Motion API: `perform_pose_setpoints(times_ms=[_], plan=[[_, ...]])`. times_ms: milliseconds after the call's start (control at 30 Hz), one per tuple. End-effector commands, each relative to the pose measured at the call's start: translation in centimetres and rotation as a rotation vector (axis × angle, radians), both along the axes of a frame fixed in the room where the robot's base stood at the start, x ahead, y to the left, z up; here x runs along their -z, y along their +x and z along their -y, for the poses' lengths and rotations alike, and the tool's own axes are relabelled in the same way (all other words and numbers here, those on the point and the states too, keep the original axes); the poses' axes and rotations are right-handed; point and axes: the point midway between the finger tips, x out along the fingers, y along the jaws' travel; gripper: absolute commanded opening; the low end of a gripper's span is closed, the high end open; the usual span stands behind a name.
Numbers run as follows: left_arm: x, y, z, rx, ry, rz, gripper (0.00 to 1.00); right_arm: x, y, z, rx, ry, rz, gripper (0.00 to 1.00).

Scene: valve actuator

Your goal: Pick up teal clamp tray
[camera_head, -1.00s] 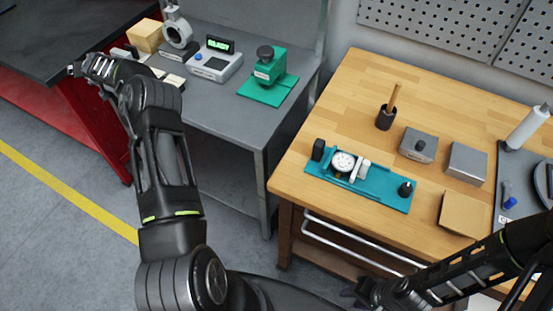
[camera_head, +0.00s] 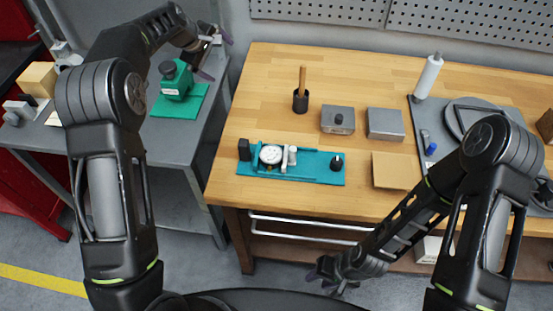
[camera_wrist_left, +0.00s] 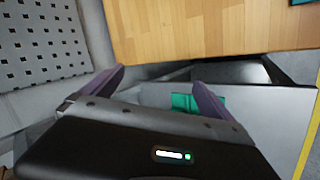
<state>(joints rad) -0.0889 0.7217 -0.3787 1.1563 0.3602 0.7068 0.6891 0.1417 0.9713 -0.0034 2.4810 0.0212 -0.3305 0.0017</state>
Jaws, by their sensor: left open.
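The teal clamp tray (camera_head: 313,168) lies flat near the front edge of the wooden bench in the head view. It carries a round dial gauge (camera_head: 271,155), a pale cylinder part, a black block and a black knob. A sliver of teal at the top right corner of the left wrist view may be the tray. My left gripper (camera_head: 217,57) is open and empty, up and left of the tray, over the back of the grey table; its spread fingers also show in the left wrist view (camera_wrist_left: 160,78). My right gripper (camera_head: 330,282) is low, in front of the bench; its jaw gap is unclear.
A green fixture (camera_head: 176,80) stands on the grey table (camera_head: 180,143), near my left arm. The bench (camera_head: 255,105) holds a dark cup with a wooden handle (camera_head: 301,99), two grey blocks and a tan pad (camera_head: 396,170).

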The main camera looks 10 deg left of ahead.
Motion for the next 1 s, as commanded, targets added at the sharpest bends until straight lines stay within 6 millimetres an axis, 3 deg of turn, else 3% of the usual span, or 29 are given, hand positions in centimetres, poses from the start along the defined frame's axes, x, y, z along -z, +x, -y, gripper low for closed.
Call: perform_pose_setpoints(times_ms=[33, 100, 200, 333, 500, 600, 1000], plan=[[0.3, -1.5, 3.8, -0.002, -0.043, -0.075, 0.98, 0.0, 0.0, 0.0, 0.000, 0.000, 0.000, 0.36], [0.9, -4.1, 8.2, -0.032, -0.087, -0.192, 0.98, 0.0, 0.0, 0.0, 0.000, 0.000, 0.000, 0.36], [1.6, -8.2, 13.4, -0.095, -0.103, -0.353, 0.98, 0.1, 0.0, 0.0, 0.000, 0.000, 0.000, 0.36], [2.0, -13.6, 18.1, -0.203, -0.062, -0.516, 0.98, 0.1, 0.0, 0.0, 0.000, 0.000, 0.000, 0.36], [1.9, -18.5, 20.8, -0.342, 0.027, -0.617, 0.98, 0.1, 0.0, 0.0, 0.000, 0.000, 0.000, 0.36], [1.8, -20.0, 21.4, -0.397, 0.061, -0.635, 0.98, 0.1, 0.0, 0.0, 0.000, 0.000, 0.000, 0.36], [1.7, -20.8, 21.6, -0.432, 0.079, -0.643, 0.98, 0.1, 0.0, 0.0, 0.000, 0.000, 0.000, 0.36]])
